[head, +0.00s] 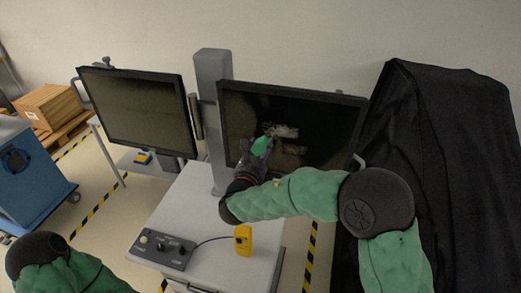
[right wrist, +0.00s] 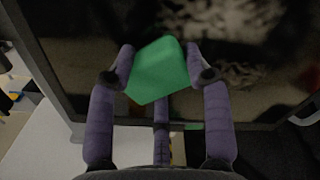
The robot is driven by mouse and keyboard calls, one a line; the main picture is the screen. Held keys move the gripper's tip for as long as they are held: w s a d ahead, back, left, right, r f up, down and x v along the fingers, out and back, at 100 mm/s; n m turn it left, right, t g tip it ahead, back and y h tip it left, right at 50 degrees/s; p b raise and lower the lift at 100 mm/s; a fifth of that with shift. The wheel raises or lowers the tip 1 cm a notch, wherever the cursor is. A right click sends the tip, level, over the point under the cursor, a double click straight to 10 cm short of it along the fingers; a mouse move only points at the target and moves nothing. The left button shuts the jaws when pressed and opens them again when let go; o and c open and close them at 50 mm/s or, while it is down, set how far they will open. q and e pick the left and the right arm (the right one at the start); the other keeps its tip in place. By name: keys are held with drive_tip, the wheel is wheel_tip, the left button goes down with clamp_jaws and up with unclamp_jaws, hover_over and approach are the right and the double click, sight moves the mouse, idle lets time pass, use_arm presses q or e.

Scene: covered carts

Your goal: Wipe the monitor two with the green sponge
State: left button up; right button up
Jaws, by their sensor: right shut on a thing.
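Two dark monitors stand on a grey column. The right monitor (head: 330,118) has a pale smudge (head: 283,131) near its middle; the left monitor (head: 140,110) looks evenly dusty or brownish. I cannot tell which one is monitor two. My right gripper (head: 258,152) is in front of the right monitor's left half, shut on the green sponge (right wrist: 158,70). The sponge also shows in the head view (head: 261,146), close to the screen beside the smudge; contact cannot be told. Of my left arm only a part shows at the lower left; its gripper is out of view.
A white cart top (head: 195,215) below holds a grey control box (head: 163,250) and a yellow device (head: 243,240) joined by a cable. A black-covered bulk (head: 440,150) stands at right.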

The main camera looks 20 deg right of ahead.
drive_tip(key=shift+w+d, duration=0.2)
drive_tip(key=shift+w, duration=0.1)
